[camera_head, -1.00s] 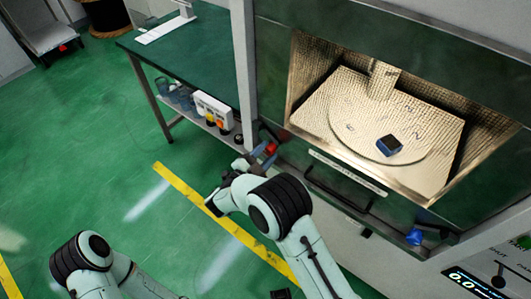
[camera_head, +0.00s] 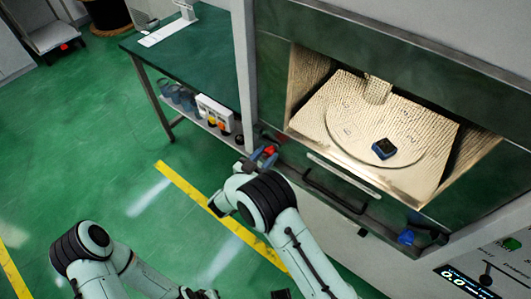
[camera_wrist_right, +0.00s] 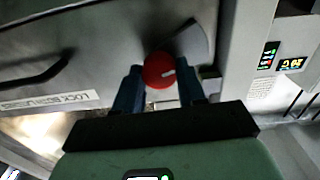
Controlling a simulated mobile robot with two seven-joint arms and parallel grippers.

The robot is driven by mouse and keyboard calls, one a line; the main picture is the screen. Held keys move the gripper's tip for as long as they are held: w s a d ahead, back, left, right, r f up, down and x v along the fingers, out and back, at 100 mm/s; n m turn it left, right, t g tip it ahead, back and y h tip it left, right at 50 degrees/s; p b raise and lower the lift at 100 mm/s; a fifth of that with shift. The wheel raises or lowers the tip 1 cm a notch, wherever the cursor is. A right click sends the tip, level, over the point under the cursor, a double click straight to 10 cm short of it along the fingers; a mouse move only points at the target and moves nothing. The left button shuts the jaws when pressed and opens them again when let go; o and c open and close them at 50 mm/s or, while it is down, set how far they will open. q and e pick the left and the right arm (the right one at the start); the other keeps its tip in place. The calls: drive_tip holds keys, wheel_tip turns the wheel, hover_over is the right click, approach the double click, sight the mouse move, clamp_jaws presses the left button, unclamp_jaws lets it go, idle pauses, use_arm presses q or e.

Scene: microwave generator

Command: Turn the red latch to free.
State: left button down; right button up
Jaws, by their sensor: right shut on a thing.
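The red latch (camera_wrist_right: 159,71) is a round red knob with a short white mark, on the grey front of the microwave generator. In the right wrist view it sits between the two blue fingers of my right gripper (camera_wrist_right: 160,90), which are shut on its sides. In the head view the red latch (camera_head: 270,150) shows small at the left end of the front, with my right gripper (camera_head: 264,157) at it. My left arm is at the lower left of the head view; its gripper is not clearly visible.
A black handle (camera_head: 335,192) runs along the front, and a blue knob (camera_head: 406,237) is at its right. The chamber (camera_head: 330,85) above holds a small dark blue block (camera_head: 384,149) on a round plate. A green-topped table (camera_head: 190,55) stands at the left.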

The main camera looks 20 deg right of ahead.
drive_tip(key=n+p, duration=0.2)
drive_tip(key=n, duration=0.3)
drive_tip(key=shift+w+r+n+p, duration=0.1)
drive_tip(key=shift+r+n+p, duration=0.05)
drive_tip(key=shift+n+p, duration=0.2)
use_arm(q)
drive_tip(key=w+r+p, duration=0.1)
drive_tip(key=w+r, duration=0.3)
drive_tip(key=r, duration=0.2)
drive_tip(key=shift+p, duration=0.3)
use_arm(e)
drive_tip(key=shift+n, duration=1.55)
drive_tip(key=shift+f, duration=0.2)
drive_tip(key=o, duration=1.1)
drive_tip(key=shift+a, duration=0.15)
use_arm(q)
drive_tip(key=s+f+b, duration=0.2)
drive_tip(key=f, duration=0.1)
drive_tip(key=shift+s+f, duration=0.2)
drive_tip(key=shift+s, duration=0.05)
use_arm(e)
drive_tip(key=v, duration=1.3)
drive_tip(key=shift+s, duration=0.2)
